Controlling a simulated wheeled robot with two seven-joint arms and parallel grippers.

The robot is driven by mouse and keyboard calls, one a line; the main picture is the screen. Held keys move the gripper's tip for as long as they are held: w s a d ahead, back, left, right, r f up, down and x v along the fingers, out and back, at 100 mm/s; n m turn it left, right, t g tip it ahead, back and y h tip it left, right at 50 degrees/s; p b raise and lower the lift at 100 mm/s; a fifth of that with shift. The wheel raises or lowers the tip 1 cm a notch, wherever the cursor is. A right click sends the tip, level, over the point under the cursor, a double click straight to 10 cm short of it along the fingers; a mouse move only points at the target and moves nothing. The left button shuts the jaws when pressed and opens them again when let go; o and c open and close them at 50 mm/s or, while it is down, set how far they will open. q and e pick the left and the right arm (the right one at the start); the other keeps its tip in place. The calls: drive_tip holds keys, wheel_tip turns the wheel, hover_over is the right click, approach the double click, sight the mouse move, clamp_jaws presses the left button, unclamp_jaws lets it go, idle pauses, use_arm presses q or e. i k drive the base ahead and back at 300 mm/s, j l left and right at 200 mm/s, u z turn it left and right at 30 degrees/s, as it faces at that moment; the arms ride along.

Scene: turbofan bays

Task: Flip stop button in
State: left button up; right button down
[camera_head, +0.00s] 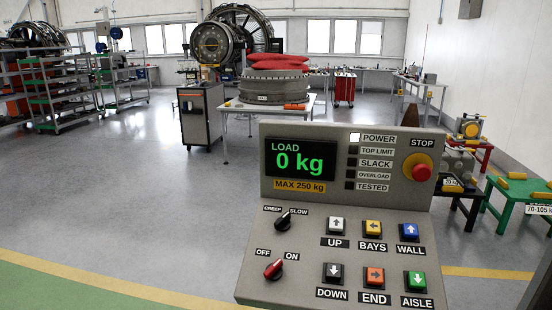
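The red stop button (421,172) sits on a yellow collar at the upper right of the grey control panel (345,205), under the label STOP. It faces me, and I cannot tell from this view whether it is pressed in or out. The display (300,160) reads LOAD 0 kg in green, and the POWER lamp (355,137) is lit white. The red knob (273,269) sits between OFF and ON, pointing toward ON's upper side. Neither of my grippers shows in the head view.
The panel also has a CREEP/SLOW switch (285,216) and several coloured arrow buttons. Behind it stand a table (235,107) with an engine part under red covers (275,63), a grey cabinet (201,115) and a green bench (510,190). The grey floor at left is clear.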

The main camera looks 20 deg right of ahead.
sight(421, 174)
drive_tip(key=z, duration=1.5)
